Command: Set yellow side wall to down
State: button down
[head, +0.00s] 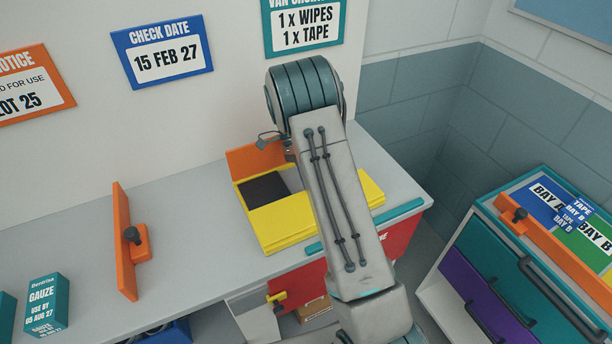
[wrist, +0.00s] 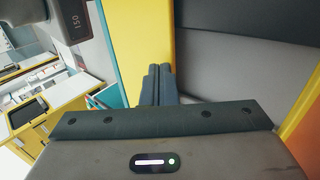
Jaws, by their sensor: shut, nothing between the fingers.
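In the head view a low box with yellow sides (head: 285,222) and a dark inside (head: 264,188) sits on the grey counter. Its orange wall (head: 254,159) stands up at the back. In the wrist view a yellow wall (wrist: 139,42) stands beside the grey inside of the box (wrist: 240,70). My gripper (wrist: 160,72) is shut and empty, its fingertips at or very near this wall's inner side. I cannot tell whether they touch. In the head view my gripper is hidden behind my arm.
An upright orange panel with a dark knob (head: 124,242) stands on the counter (head: 190,220) to the left, near a gauze box (head: 46,303). A teal strip (head: 408,208) runs along the counter's front edge. A drawer unit (head: 500,270) stands at right.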

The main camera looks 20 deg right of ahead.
jog(key=shift+f, duration=0.45)
jog(key=shift+s+f, duration=0.1)
jog(key=shift+f, duration=0.1)
jog(key=r, duration=0.1)
jog(key=r+b, duration=0.1)
jog(key=r, duration=0.1)
jog(key=r+b, duration=0.1)
jog(key=r, duration=0.1)
jog(key=shift+s+d, duration=0.15)
jog(key=shift+d, duration=0.25)
jog(key=s+d+r+b, duration=0.2)
jog(key=s+d+r, duration=0.4)
jog(key=d+r, duration=0.1)
jog(key=shift+d, duration=0.9)
jog(key=s+a+r+n+t, duration=0.1)
jog(key=s+a+n+t, duration=0.4)
jog(key=s+n, duration=0.3)
jog(key=s+a+r+n+t+y, duration=0.1)
jog(key=s+a+n+t, duration=0.4)
jog(key=s+a+n, duration=0.2)
jog(key=shift+s+a+n+t, duration=0.2)
jog(key=shift+s+n+t, duration=0.2)
jog(key=shift+s, duration=0.55)
